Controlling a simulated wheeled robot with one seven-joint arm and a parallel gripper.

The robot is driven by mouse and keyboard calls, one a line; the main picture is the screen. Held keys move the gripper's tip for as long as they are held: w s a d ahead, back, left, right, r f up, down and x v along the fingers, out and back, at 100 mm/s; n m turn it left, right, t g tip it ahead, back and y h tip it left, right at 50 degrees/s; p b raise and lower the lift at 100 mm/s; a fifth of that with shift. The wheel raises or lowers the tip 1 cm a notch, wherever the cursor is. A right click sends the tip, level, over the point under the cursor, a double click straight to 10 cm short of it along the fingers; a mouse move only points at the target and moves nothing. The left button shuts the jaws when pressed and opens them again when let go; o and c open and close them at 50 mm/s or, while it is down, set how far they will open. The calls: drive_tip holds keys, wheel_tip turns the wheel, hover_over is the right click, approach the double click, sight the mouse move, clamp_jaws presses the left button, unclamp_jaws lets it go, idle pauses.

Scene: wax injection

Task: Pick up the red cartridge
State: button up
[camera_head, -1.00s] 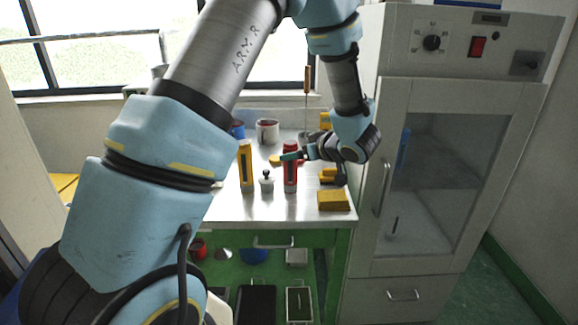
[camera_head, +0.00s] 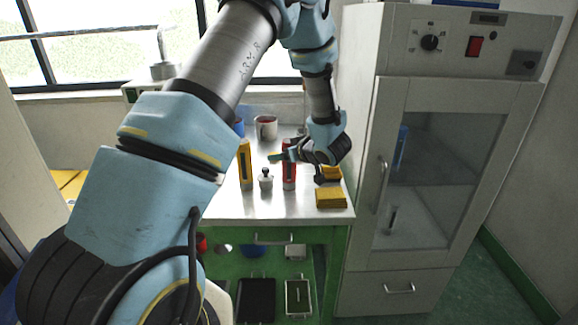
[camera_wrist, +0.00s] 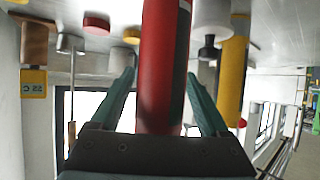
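The red cartridge (camera_head: 289,172) stands upright on the metal worktop. In the head view, my gripper (camera_head: 281,156) reaches it from the right at its upper part, and the fingers cover some of it. In the wrist view, the red cartridge (camera_wrist: 163,70) passes between the two teal fingers of my gripper (camera_wrist: 161,74). The fingers are spread, one on each side of it. A narrow gap shows at the left finger; contact at the right finger is unclear.
A yellow cartridge (camera_head: 245,165) and a small white pot with a dark knob (camera_head: 266,180) stand close on the left. Yellow blocks (camera_head: 331,197) lie to the right. A mug (camera_head: 266,128) stands behind. A tall cabinet (camera_head: 440,150) bounds the right side.

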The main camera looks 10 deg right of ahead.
clamp_jaws()
idle(0.4)
drive_tip(key=shift+r, duration=0.15)
